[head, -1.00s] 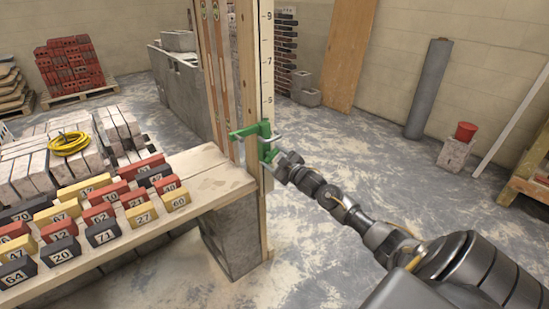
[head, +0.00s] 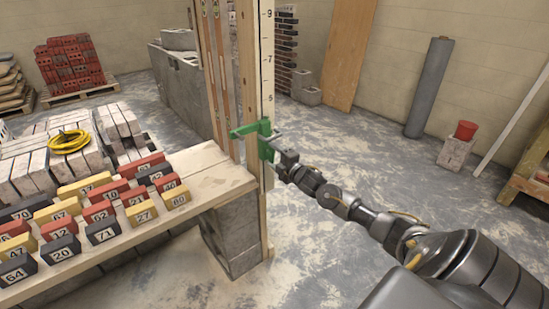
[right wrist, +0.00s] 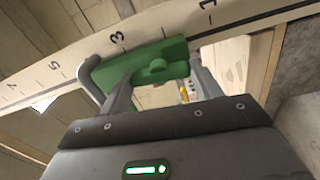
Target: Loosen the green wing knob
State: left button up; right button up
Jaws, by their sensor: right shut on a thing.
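A green clamp (head: 264,127) sits on an upright wooden post with a number scale (head: 267,60); its green arm points left. My right gripper (head: 277,146) reaches it from the right. In the right wrist view, its two fingers (right wrist: 158,78) stand on either side of the green wing knob (right wrist: 153,68), which has a rounded middle. They are shut on it. The gripper hides part of the knob in the head view. The exact finger contact is hard to see. My left gripper is not in view.
A plank bench (head: 215,176) with numbered red, yellow and black blocks stands left of the post on concrete blocks. The floor between is clear.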

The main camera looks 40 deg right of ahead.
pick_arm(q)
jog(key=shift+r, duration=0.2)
pick_arm(e)
jog(key=shift+n, duration=0.6)
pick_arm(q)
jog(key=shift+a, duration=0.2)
pick_arm(e)
jog(key=o, duration=1)
jog(key=shift+s, duration=0.1)
jog(key=shift+s+f, duration=0.1)
jog(key=shift+s, duration=0.25)
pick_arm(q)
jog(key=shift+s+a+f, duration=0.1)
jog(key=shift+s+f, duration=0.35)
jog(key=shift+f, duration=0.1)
pick_arm(e)
jog(key=s, duration=0.9)
jog(key=shift+s+a, duration=0.15)
jog(key=shift+s, duration=0.25)
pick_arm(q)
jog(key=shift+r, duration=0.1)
